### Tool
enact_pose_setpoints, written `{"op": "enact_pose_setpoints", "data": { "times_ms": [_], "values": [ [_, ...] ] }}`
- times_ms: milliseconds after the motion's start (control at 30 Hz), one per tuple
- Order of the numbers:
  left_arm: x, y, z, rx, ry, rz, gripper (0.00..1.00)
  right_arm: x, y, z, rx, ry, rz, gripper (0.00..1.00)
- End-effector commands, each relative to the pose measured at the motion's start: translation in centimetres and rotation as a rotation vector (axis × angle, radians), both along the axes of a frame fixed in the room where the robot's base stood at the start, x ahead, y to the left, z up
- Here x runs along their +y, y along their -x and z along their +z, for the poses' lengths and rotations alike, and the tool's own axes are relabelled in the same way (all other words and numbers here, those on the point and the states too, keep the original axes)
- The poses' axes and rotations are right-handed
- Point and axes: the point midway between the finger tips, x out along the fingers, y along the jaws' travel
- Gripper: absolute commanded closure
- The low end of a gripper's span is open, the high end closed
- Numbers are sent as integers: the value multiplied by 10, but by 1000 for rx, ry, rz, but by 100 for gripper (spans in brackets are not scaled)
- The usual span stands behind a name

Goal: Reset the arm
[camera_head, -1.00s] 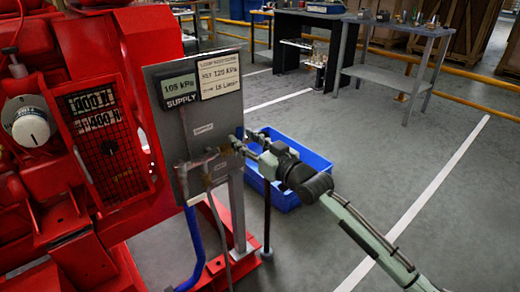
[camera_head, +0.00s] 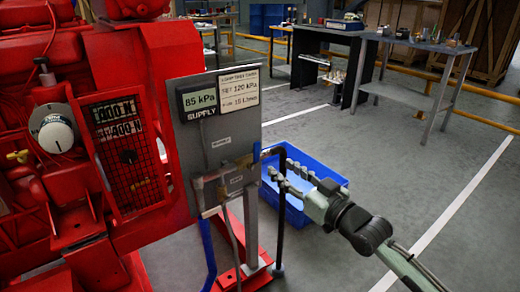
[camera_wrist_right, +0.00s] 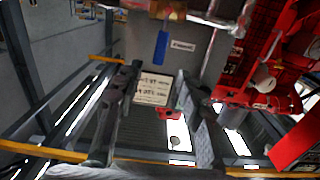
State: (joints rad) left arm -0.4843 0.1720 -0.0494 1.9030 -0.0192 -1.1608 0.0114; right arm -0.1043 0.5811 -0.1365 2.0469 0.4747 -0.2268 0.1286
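My right gripper (camera_head: 273,166) comes in from the lower right in the head view. Its two fingers are apart, with nothing between them. They point toward the grey supply panel (camera_head: 240,120) and are a little to the right of its edge. The panel carries a display (camera_head: 197,99) reading 85 kPa, a card (camera_head: 240,90) reading 120 kPa, and pipework (camera_head: 222,178) low down. In the right wrist view the open gripper (camera_wrist_right: 157,75) shows both fingers, with a blue handle (camera_wrist_right: 161,48) above the gap. My left gripper is not in view.
A red engine (camera_head: 60,210) with a round gauge (camera_head: 56,133) fills the left. A blue crate (camera_head: 335,175) stands on the floor behind my right gripper. A black upright pipe (camera_head: 281,220) is close by. A workbench (camera_head: 420,85) stands at the back right; floor between is clear.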

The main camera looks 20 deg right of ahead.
Motion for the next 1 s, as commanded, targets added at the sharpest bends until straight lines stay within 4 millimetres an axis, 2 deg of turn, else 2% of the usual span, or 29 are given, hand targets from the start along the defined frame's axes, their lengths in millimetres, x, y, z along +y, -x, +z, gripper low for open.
{"op": "enact_pose_setpoints", "data": {
  "times_ms": [67,167,267,367,400,467,500,567,600,700,833,900,1000],
  "values": [
    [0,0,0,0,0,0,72,0,0,-3,7,2,-2,62],
    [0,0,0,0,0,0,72,-2,3,-24,58,22,-19,62],
    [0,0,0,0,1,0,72,-8,13,-74,179,71,-57,62],
    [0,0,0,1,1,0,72,-16,37,-142,358,141,-108,62],
    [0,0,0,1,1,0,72,-21,50,-170,435,172,-129,62],
    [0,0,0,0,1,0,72,-27,73,-210,551,215,-156,62],
    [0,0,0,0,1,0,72,-31,91,-235,629,244,-173,62],
    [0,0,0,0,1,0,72,-36,120,-270,746,286,-196,62],
    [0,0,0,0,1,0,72,-40,141,-291,822,313,-210,62],
    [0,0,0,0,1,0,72,-47,192,-332,993,368,-238,62],
    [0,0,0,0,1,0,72,-52,245,-365,1157,423,-258,62],
    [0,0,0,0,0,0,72,-53,262,-373,1210,441,-265,62],
    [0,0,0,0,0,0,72,-54,276,-379,1251,452,-269,62]
  ]
}}
